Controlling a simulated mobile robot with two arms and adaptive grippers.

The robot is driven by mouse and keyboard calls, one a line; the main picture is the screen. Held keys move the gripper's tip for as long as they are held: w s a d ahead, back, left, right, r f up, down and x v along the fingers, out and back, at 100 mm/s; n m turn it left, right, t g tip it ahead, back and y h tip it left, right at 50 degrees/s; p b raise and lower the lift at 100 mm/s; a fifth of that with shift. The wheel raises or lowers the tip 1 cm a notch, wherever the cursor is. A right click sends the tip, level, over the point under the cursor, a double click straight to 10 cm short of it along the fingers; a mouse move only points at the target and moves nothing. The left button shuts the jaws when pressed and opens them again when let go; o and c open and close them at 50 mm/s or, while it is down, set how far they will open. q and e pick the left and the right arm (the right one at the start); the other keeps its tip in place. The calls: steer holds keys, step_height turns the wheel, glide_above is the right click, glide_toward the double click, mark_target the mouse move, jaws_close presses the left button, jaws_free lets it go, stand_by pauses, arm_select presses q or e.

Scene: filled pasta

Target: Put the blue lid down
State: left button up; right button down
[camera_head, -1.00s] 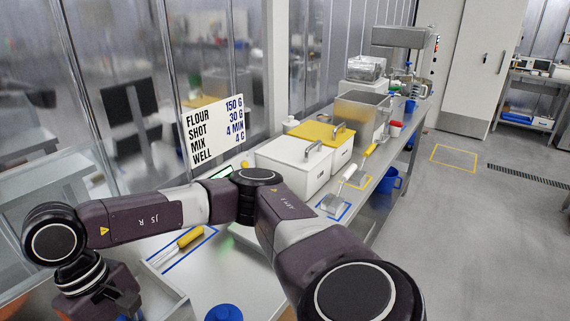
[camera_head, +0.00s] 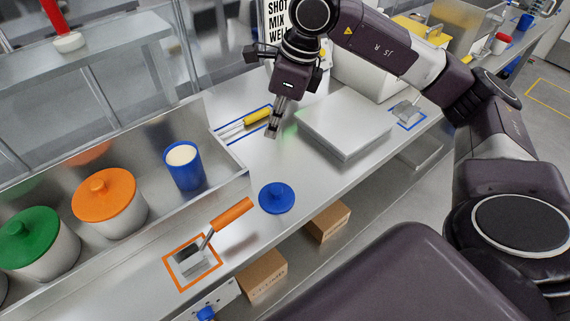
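The blue lid (camera_head: 277,198) lies flat, knob up, on the bare metal counter (camera_head: 330,180), near its front edge. The blue canister (camera_head: 184,168) stands uncovered in the long metal trough, with pale contents showing. My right gripper (camera_head: 272,132) points down over the counter, behind the blue lid and apart from it. Its fingers look close together and hold nothing that I can see; the viewing angle hides whether there is a gap. My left gripper is out of view.
Canisters with orange (camera_head: 104,194) and green (camera_head: 30,236) lids stand in the trough (camera_head: 236,170). An orange-handled scraper (camera_head: 230,216) lies left of the blue lid. A yellow-handled tool (camera_head: 257,118) and a flat metal box (camera_head: 345,125) flank my gripper. Cardboard boxes (camera_head: 264,275) sit below.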

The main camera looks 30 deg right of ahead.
steer(key=w+d+r+m+h, duration=0.4)
steer(key=d+m, duration=0.1)
steer(key=m, duration=1)
steer(key=shift+d+t+b, duration=0.3)
steer(key=shift+d+b, duration=0.05)
